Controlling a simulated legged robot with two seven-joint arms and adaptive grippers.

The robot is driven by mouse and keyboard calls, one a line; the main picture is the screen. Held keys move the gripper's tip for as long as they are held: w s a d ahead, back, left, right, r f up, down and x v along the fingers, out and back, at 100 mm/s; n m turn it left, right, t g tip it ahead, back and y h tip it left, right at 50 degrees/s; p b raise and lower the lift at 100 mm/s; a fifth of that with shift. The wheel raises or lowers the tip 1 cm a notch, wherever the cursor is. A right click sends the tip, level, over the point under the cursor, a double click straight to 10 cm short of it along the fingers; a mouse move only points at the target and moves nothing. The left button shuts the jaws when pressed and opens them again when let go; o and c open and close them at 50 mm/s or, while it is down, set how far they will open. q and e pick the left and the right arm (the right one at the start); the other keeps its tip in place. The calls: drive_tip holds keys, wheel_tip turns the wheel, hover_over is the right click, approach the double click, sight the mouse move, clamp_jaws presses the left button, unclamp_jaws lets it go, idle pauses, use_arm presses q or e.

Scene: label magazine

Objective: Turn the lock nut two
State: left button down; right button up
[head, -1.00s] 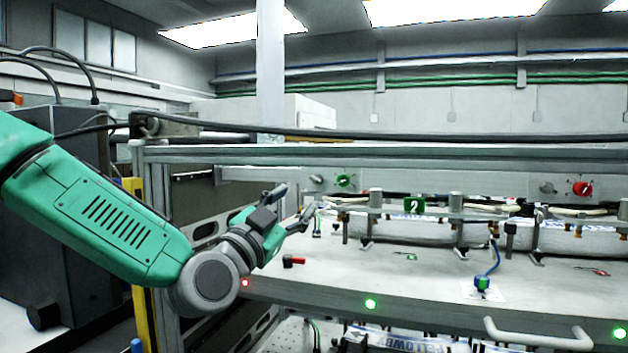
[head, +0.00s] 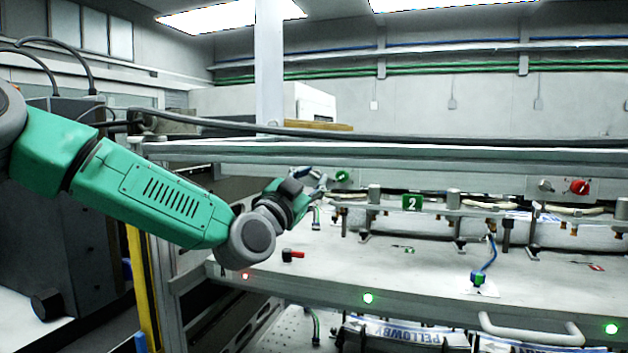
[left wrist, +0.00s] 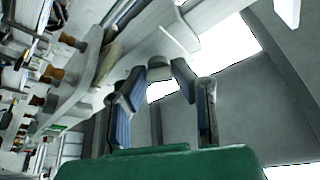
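The number 2 sign (head: 412,202) is green and stands on the rail in the middle of the head view. A green knob (head: 343,176) is on the back panel to its left. My left gripper (head: 321,184) is just left of this knob and covers the panel there. In the left wrist view, its two fingers (left wrist: 167,66) are apart with a gap between their tips. A pale grey knob-like part (left wrist: 175,42) shows at the tips, perhaps the lock nut. I cannot tell whether the fingers touch it. My right gripper is not in view.
A red-handled part (head: 293,255) lies on the bench top (head: 340,265) below my left gripper. A blue-green plug (head: 478,279) on a cable is further right. A red knob (head: 579,187) and a grey knob (head: 545,186) are on the right panel. A handle (head: 530,330) juts from the front edge.

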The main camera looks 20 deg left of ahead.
use_arm(q)
drive_tip(key=shift+f, duration=0.3)
